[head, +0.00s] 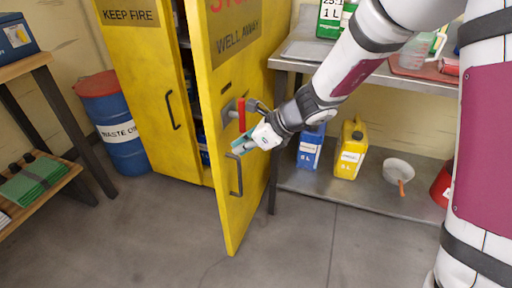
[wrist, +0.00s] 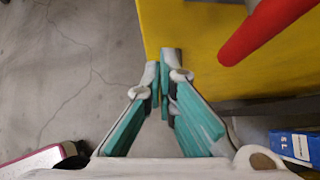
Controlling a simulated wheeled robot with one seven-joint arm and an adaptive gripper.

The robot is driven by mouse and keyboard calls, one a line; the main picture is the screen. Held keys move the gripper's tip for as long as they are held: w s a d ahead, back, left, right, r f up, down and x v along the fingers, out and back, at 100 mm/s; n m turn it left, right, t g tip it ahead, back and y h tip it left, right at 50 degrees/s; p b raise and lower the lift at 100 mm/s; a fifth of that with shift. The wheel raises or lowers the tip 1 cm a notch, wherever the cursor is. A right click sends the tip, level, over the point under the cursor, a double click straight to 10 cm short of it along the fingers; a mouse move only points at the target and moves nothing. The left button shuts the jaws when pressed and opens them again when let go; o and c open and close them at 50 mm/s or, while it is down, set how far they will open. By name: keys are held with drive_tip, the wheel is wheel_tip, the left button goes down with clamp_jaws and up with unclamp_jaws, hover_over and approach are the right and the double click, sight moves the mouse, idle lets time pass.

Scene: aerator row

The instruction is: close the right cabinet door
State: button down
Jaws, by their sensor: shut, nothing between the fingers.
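The right cabinet door (head: 222,110) is yellow and stands open, swung out toward me, with a black bar handle (head: 236,174) and a red lever (head: 241,114) on its face. The door's yellow panel also fills the upper right of the wrist view (wrist: 190,35), with the red lever (wrist: 262,32) beside it. My gripper (head: 240,151) is shut and empty, in front of the door face just above the bar handle. In the wrist view my fingertips (wrist: 168,55) are together over the door's edge region. I cannot tell whether they touch the door.
The left cabinet door (head: 147,85) is shut. A steel bench (head: 300,65) stands right of the open door, with blue and yellow jugs (head: 349,150) on its lower shelf. A blue waste drum (head: 122,135) stands left. The floor (head: 165,235) in front is clear.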

drive_tip(key=shift+w+a, duration=0.25)
drive_tip(key=shift+a, duration=0.35)
drive_tip(key=shift+w+a, duration=0.2)
drive_tip(key=shift+a, duration=0.35)
